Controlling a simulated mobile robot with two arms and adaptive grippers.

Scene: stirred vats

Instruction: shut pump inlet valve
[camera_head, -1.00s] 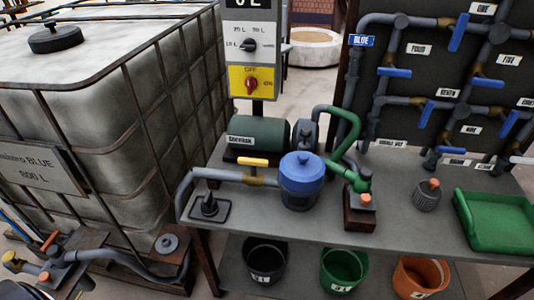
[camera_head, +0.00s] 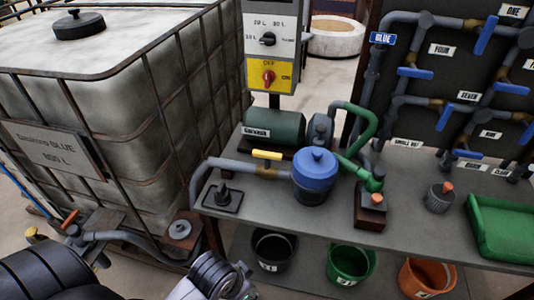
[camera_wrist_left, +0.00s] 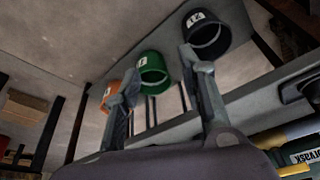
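The valve with a yellow handle (camera_head: 267,155) sits on the grey pipe between the table's left end and the blue-lidded strainer (camera_head: 316,170), in front of the green pump (camera_head: 274,126). Its handle lies roughly along the pipe. My left arm comes in at the bottom left of the head view, with its wrist end (camera_head: 215,275) low in front of the table, below and left of the valve. In the left wrist view my left gripper (camera_wrist_left: 160,65) has its fingers spread apart with nothing between them. My right gripper is not in view.
A control box with a red switch (camera_head: 268,77) stands behind the pump. A large caged tank (camera_head: 120,110) fills the left. Black (camera_head: 272,252), green (camera_head: 350,264) and orange (camera_head: 427,278) buckets stand on the lower shelf. A green tray (camera_head: 503,228) is at the right.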

